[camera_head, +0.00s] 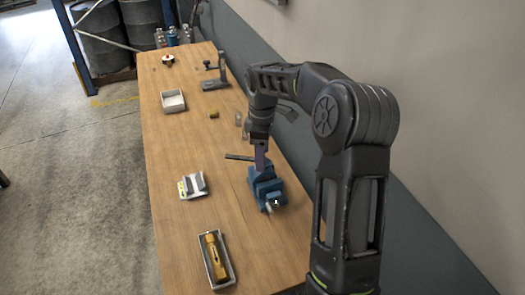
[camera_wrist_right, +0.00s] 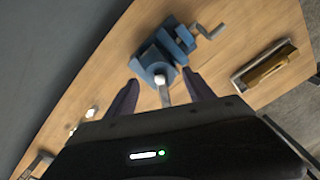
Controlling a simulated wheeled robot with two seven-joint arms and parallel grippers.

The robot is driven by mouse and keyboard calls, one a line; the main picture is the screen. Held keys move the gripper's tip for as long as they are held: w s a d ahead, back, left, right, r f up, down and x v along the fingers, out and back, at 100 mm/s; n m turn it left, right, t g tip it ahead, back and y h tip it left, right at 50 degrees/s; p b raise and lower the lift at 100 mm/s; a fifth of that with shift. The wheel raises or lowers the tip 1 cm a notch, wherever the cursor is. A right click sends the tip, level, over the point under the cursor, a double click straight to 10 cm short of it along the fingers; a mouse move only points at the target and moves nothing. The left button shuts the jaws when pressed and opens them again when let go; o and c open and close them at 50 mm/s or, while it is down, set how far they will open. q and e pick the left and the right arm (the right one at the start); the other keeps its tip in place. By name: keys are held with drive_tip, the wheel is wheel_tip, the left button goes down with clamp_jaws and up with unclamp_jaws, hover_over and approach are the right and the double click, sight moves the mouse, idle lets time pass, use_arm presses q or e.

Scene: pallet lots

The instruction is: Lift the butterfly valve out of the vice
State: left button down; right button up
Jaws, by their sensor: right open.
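The blue vice (camera_head: 266,188) stands on the wooden bench in the head view; it also shows at the top of the right wrist view (camera_wrist_right: 180,42). The butterfly valve seems to be the pale piece at the vice with a grey bar (camera_wrist_right: 165,94) running toward my gripper body. In the head view a dark lever (camera_head: 238,157) sticks out to the left there; the valve's body is mostly hidden. My right gripper (camera_head: 262,166) is over the vice, fingers pointing down. Its fingers (camera_wrist_right: 160,80) are open, one on each side of the pale piece, not visibly closed on it. My left gripper is out of view.
A tray (camera_head: 231,268) with a yellow tool lies at the front of the bench. A small grey-white object (camera_head: 192,186) lies left of the vice. A wall runs along the right.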

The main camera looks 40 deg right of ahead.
drive_tip(key=shift+f+b, duration=0.35)
drive_tip(key=shift+f, duration=0.7)
drive_tip(key=shift+c, duration=0.5)
clamp_jaws()
drive_tip(key=shift+r, duration=0.1)
drive_tip(key=shift+s+r, duration=0.15)
idle(0.4)
wheel_tip(320, 180, up, 10)
drive_tip(key=p, duration=0.8)
idle(0.9)
